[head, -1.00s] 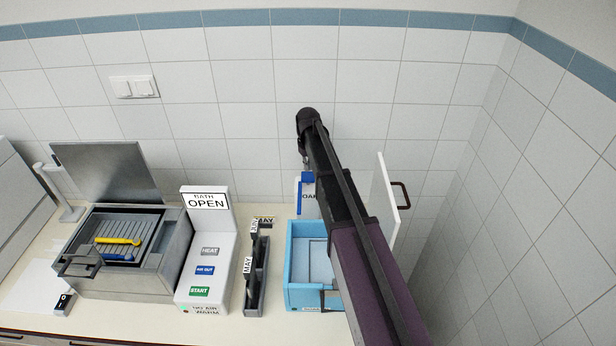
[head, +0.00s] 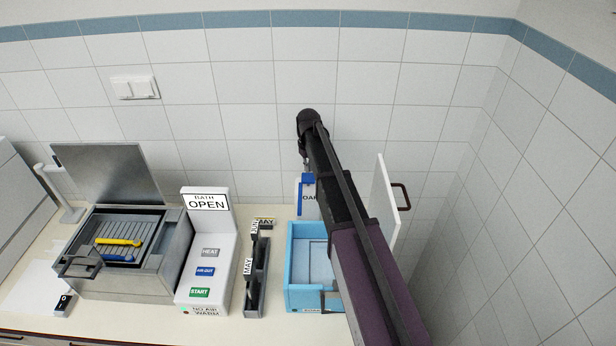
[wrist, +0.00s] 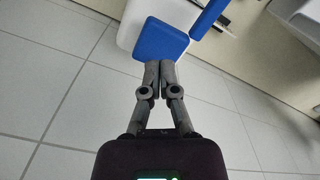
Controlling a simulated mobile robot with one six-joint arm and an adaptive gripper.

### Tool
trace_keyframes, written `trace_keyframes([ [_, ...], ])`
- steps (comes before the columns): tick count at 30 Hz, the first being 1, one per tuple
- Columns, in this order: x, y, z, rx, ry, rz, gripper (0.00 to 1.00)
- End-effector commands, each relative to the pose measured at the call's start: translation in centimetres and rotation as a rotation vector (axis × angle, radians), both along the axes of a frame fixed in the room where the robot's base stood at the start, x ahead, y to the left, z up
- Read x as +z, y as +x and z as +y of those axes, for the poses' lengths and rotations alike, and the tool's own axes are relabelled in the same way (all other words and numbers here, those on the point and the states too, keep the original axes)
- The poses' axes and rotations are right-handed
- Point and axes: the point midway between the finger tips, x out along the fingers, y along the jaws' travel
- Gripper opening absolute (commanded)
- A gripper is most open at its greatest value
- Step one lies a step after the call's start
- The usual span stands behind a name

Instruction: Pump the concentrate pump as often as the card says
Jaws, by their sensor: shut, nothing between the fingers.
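The concentrate pump appears to be the white body (head: 309,206) with a blue top (head: 308,180), standing at the back of the counter behind the blue tub. Its label is partly hidden by my arm. In the wrist view the blue top (wrist: 161,40) is a flat pad over a white body. My gripper (head: 306,166) is shut and empty, pointing down at the blue top. In the wrist view its fingertips (wrist: 160,64) meet the pad's near edge; I cannot tell whether they press it. I cannot make out a card with a pump count.
A light-blue tub (head: 290,270) stands in front, with an upright white panel (head: 382,205) with a handle to its right. Left are a dark card rack (head: 256,290), a bath control box reading OPEN (head: 207,245), and a lidded metal bath (head: 165,265). Tiled walls close the back and right.

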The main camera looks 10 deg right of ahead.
Motion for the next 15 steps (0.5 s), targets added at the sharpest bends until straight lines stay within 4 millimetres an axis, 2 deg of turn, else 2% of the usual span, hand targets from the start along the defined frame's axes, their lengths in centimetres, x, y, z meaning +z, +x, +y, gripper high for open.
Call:
trace_keyframes([
  [15, -0.43, 0.0, -0.07, -0.001, 0.0, 0.0, 0.0],
])
